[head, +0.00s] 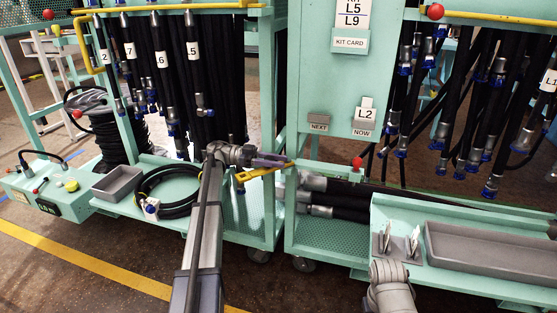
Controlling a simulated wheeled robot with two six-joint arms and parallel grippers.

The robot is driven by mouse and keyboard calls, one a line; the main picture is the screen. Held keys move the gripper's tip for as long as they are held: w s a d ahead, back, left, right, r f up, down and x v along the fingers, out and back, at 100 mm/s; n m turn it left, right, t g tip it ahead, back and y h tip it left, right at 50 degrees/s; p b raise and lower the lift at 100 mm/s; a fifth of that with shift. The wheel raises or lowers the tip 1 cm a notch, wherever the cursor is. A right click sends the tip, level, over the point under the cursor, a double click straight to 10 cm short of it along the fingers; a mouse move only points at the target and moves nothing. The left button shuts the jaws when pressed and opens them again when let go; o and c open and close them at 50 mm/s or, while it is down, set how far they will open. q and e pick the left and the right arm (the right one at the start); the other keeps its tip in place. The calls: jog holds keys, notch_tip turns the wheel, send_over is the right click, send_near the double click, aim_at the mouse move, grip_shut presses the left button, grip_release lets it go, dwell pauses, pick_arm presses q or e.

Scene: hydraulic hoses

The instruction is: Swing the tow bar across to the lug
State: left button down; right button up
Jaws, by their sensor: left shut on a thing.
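The tow bar (250,174) is a short yellow bar at the front lower edge of the left hose cart, near the gap between the two carts. My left gripper (286,162) reaches in from below and points right, shut on the tow bar near its right end. The bar lies roughly level, and its right end is close to the right cart's corner. I cannot make out the lug clearly; the gripper and bar may cover it. My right gripper (398,243) is low at the right, over the right cart's front shelf, with its fingers apart and empty.
The left cart (270,100) and right cart (330,246) stand side by side, with hoses hanging above. A coiled black hose (165,207) and a grey tray (118,183) are on the left shelf. A long grey tray (490,252) is at right. Floor is clear in front.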

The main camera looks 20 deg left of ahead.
pick_arm(q)
jog(key=shift+g, duration=0.3)
jog(key=c, duration=0.5)
grip_release()
